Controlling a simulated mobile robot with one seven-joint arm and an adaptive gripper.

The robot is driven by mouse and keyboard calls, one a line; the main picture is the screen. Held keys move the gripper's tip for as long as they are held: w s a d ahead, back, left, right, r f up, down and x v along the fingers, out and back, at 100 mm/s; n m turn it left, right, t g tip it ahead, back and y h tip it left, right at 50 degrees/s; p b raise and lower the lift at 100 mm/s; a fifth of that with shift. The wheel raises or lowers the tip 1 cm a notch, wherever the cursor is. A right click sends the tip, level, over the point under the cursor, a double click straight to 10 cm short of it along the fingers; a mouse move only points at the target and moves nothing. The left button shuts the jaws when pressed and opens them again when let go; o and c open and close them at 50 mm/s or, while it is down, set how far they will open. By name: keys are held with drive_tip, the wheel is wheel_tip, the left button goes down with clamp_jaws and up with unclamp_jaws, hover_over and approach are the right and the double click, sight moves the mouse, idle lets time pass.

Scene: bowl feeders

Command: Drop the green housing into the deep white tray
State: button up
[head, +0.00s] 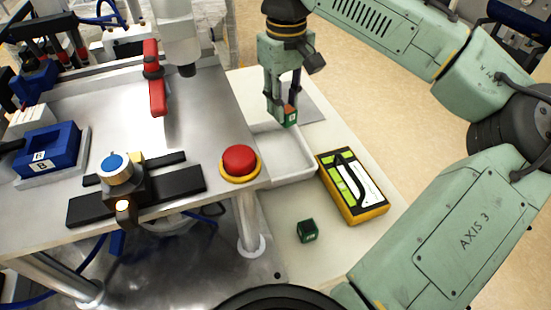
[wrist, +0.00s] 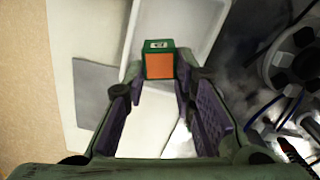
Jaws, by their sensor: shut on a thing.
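My gripper (head: 283,106) is shut on a small green housing (head: 291,117) with an orange face and a white label. In the wrist view the housing (wrist: 159,62) sits between the fingertips (wrist: 160,84). The deep white tray (head: 296,181) is on the lower pale surface, right beside the metal table. The held housing appears above the tray's far end in the head view; the tray (wrist: 207,47) lies behind and below it in the wrist view. A second small dark green block (head: 307,230) rests on the pale surface, nearer than the tray.
A yellow-edged multimeter-like box (head: 353,186) lies right of the tray. A red push button (head: 240,161) stands on the metal table's corner, left of the tray. A flat grey sheet (head: 309,110) lies beyond the tray. The pale surface around the dark green block is clear.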

drive_tip(key=shift+f+b, duration=0.9)
drive_tip(key=shift+f, duration=0.35)
drive_tip(key=o, duration=1.1)
wheel_tip(320, 180, up, 12)
drive_tip(key=shift+r, duration=0.1)
